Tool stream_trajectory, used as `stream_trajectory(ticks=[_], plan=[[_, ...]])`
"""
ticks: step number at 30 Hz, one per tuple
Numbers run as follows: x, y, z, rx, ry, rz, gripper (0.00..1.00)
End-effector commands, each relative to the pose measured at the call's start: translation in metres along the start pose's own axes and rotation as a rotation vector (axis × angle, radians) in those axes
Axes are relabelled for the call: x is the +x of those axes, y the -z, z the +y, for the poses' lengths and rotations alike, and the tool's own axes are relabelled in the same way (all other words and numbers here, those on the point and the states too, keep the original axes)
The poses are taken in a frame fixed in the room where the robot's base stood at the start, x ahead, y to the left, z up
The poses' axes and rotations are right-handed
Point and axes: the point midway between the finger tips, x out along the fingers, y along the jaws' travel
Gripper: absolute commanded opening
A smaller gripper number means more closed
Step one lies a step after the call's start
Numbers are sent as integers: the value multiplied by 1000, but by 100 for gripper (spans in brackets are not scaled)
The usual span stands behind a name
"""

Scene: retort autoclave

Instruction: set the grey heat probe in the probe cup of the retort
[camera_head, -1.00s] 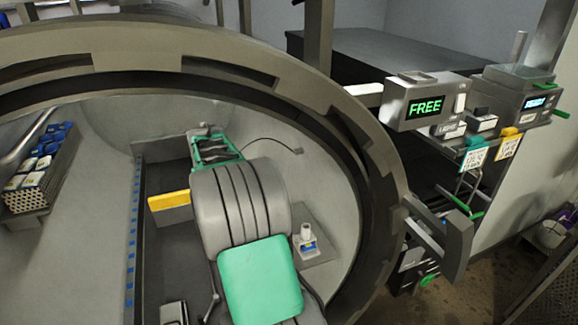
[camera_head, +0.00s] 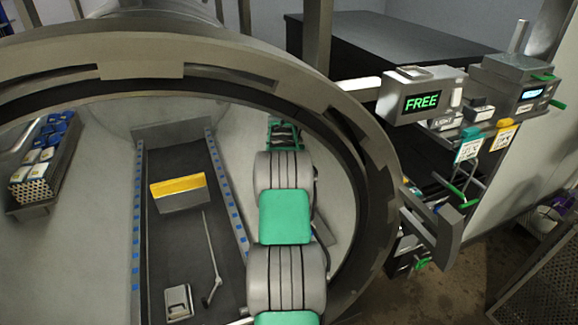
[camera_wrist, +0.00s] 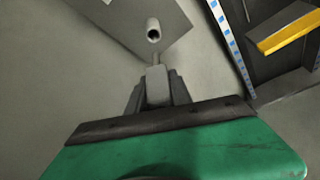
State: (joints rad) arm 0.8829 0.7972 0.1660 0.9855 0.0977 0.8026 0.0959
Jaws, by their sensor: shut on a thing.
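The probe cup (camera_wrist: 153,30) is a pale upright tube with a dark mouth, on a flat grey plate (camera_wrist: 130,22) in the wrist view. My gripper (camera_wrist: 156,75) is shut on the grey heat probe (camera_wrist: 157,58). Only a short, thin end of the probe shows beyond my fingers. It points toward the cup and appears apart from it, just short of the mouth in the picture; the depth between them is unclear. In the head view my arm hides the cup, and my gripper (camera_head: 284,130) is inside the retort at the right.
Inside the retort, a dark rail bed (camera_head: 170,245) with blue-marked edges holds a yellow-topped block (camera_head: 178,193) and a thin rod (camera_head: 210,250). A perforated crate of pouches (camera_head: 45,165) stands at the left. The round retort rim (camera_head: 345,120) surrounds my arm.

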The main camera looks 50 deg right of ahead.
Motion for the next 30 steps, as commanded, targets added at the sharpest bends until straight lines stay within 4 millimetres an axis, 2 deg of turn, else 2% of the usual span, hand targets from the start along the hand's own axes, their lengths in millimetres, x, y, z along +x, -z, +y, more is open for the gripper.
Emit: stream_trajectory(ticks=[30], plan=[[79,-33,0,-1,0,-1,0]])
